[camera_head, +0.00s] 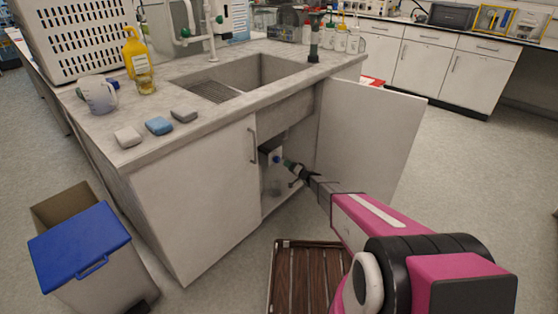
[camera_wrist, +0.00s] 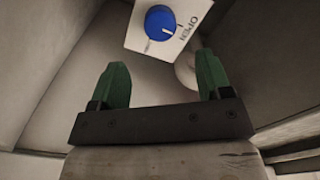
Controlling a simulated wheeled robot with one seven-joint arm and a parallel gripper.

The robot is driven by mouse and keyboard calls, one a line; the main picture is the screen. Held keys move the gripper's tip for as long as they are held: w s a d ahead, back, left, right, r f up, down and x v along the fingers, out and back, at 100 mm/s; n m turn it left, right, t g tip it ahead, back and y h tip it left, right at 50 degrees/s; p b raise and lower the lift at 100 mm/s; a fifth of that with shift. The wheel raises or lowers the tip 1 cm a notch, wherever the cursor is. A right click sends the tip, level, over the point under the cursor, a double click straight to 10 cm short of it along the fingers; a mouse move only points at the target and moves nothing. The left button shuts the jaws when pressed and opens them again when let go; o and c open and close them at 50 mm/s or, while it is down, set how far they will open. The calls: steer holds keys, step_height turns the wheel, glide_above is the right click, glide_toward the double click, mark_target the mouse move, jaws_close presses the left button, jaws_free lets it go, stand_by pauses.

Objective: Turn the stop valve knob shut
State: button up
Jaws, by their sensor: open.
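The stop valve knob (camera_wrist: 160,22) is a round blue knob with a white mark, on a white plate (camera_wrist: 188,44) lettered "OPEN". In the wrist view it is at the top, ahead of my gripper (camera_wrist: 161,80). The two green fingers are spread wide with nothing between them, and apart from the knob. In the head view my gripper (camera_head: 287,163) reaches into the open cupboard under the sink.
The open cupboard door (camera_head: 372,140) stands to the right of my arm, and the closed door (camera_head: 200,200) to the left. A pale pipe (camera_wrist: 187,75) runs behind the plate. A wooden slatted mat (camera_head: 300,275) lies on the floor, and a blue-lidded bin (camera_head: 80,250) stands at left.

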mark_target(278, 160)
steer(key=x, duration=1)
steer(key=c, duration=0.9)
